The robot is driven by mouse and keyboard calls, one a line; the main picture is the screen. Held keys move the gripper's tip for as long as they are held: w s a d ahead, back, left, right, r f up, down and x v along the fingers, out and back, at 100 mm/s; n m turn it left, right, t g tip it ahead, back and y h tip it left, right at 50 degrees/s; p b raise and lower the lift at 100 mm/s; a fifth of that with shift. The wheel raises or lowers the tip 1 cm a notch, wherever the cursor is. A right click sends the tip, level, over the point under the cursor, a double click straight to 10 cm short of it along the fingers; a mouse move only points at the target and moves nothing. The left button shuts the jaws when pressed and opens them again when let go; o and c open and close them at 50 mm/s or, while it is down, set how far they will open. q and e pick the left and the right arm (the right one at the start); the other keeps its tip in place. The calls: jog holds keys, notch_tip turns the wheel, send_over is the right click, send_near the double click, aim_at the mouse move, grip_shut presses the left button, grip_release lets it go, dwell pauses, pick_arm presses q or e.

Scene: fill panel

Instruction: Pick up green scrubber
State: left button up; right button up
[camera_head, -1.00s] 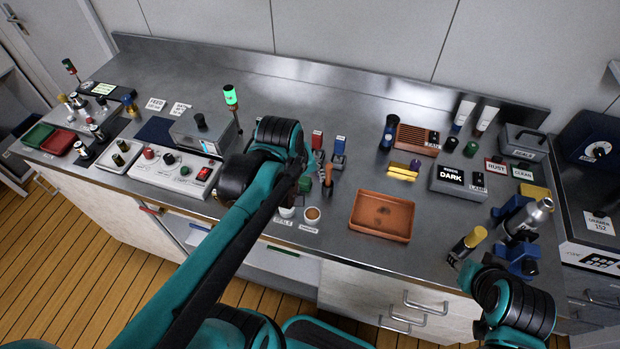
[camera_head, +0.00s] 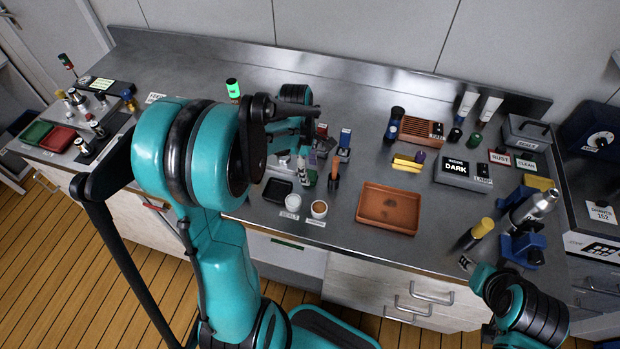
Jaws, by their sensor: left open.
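My left arm reaches across the steel bench. My left gripper (camera_head: 301,158) is small and partly hidden by its own links, above the cluster of small tools left of the orange tray; it is open. I cannot pick out the green scrubber with certainty. A small greenish item (camera_head: 309,178) stands just under and beside the gripper, partly covered. I cannot tell whether the fingers touch it. A short dark green cylinder (camera_head: 474,141) stands at the back right.
An orange tray (camera_head: 388,209) lies right of the tools. Close by stand an orange-handled tool (camera_head: 334,170), a blue-topped item (camera_head: 344,142), a white cup (camera_head: 293,203) and a brown-filled cup (camera_head: 319,209). A black dish (camera_head: 277,190) sits left of them.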

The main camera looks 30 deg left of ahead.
aim_at(310, 173)
pick_arm(q)
notch_tip(310, 173, down, 2)
jog(key=shift+d+f, duration=0.15)
jog(key=shift+f, duration=0.1)
jog(key=c, duration=1.2)
jog(key=shift+r, duration=0.1)
jog(key=shift+c, duration=0.2)
notch_tip(310, 173, up, 10)
jog(key=p, duration=0.3)
